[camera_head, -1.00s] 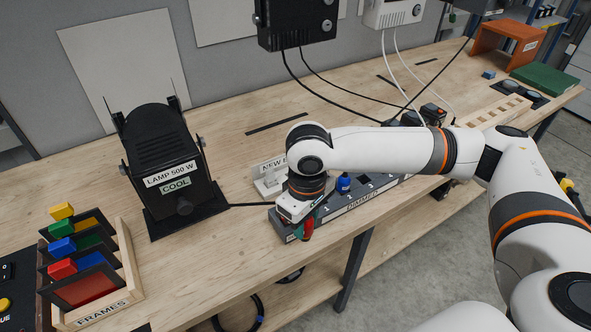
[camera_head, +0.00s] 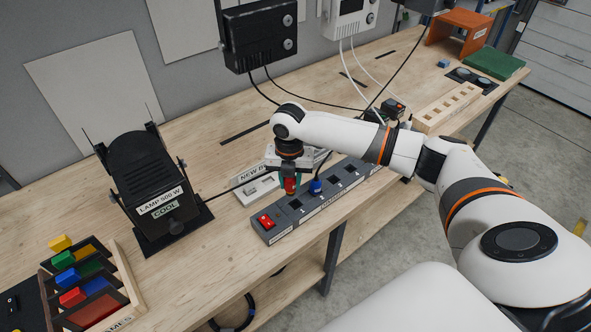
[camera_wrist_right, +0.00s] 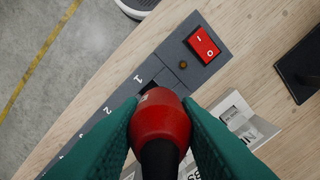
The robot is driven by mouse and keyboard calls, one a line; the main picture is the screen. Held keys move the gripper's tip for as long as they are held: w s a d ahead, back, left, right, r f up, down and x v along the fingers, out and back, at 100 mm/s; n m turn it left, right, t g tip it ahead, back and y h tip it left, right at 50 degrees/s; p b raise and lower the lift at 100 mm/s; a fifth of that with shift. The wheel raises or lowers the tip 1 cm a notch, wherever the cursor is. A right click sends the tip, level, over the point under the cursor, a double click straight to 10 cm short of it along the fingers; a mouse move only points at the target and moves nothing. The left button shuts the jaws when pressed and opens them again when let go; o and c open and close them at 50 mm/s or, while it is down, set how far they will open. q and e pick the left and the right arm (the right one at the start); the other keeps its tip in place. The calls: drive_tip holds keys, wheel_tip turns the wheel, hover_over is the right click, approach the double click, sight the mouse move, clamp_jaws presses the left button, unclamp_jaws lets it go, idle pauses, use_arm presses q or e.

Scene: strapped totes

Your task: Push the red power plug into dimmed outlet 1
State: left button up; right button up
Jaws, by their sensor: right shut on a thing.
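The red power plug (camera_head: 290,186) is held in my right gripper (camera_head: 289,184), at the strip's back side near outlet 1. In the right wrist view the red plug (camera_wrist_right: 160,118) sits between the green fingers of the gripper (camera_wrist_right: 160,125), with its dark cable end towards the camera. The grey dimmer strip (camera_head: 283,231) has numbered outlets and a red rocker switch (camera_head: 265,221) at its left end. Outlet 1 (camera_head: 295,204) is dark and beside the plug. In the wrist view the plug partly hides the outlet by the label 1. Whether the plug touches the strip is unclear.
A blue plug (camera_head: 316,187) stands in the strip just right of outlet 1. A white unit labelled NEW (camera_head: 247,191) lies behind the strip. A black lamp (camera_head: 150,180) stands left, its cable running towards the strip. A rack of coloured frames (camera_head: 122,310) is at front left.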

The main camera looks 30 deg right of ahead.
drive_tip(key=shift+d+f+n+p, duration=0.15)
drive_tip(key=shift+d+n+p, duration=0.15)
drive_tip(key=shift+d+n, duration=0.65)
drive_tip(key=shift+n, duration=0.55)
wheel_tip(320, 180, down, 5)
drive_tip(key=b, duration=0.5)
drive_tip(key=shift+w, duration=0.1)
drive_tip(key=shift+a+f+b, duration=0.1)
drive_tip(key=shift+f+b, duration=0.5)
drive_tip(key=shift+f, duration=1.1)
drive_tip(key=o, duration=1.2)
drive_tip(key=shift+c, duration=0.2)
